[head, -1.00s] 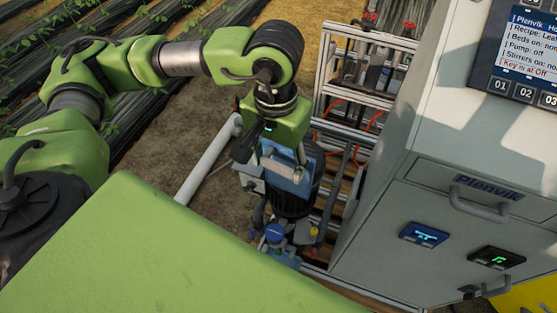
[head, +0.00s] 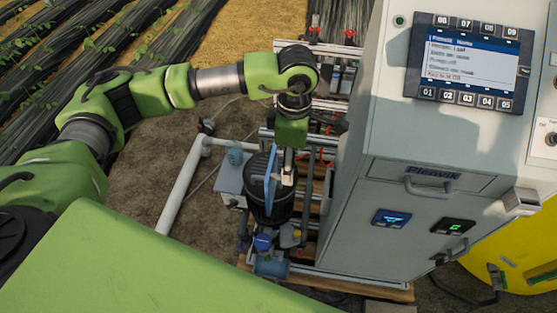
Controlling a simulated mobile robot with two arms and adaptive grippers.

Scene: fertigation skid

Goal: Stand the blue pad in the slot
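My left gripper (head: 288,174) points down over the skid, beside the cabinet. It appears shut on a thin light blue pad (head: 270,178), which shows nearly edge-on and upright. The pad is in front of a black cylindrical vessel (head: 268,208) in this view. I cannot tell whether the pad touches the vessel or hangs above it. I cannot make out the slot. My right gripper is not in view.
A grey cabinet (head: 358,236) with a display (head: 462,60) and drawer handle (head: 430,188) stands close to the right. A white pipe (head: 183,183) runs left of the skid. A blue-capped fitting (head: 264,241) sits below the vessel. A yellow container (head: 525,240) is far right.

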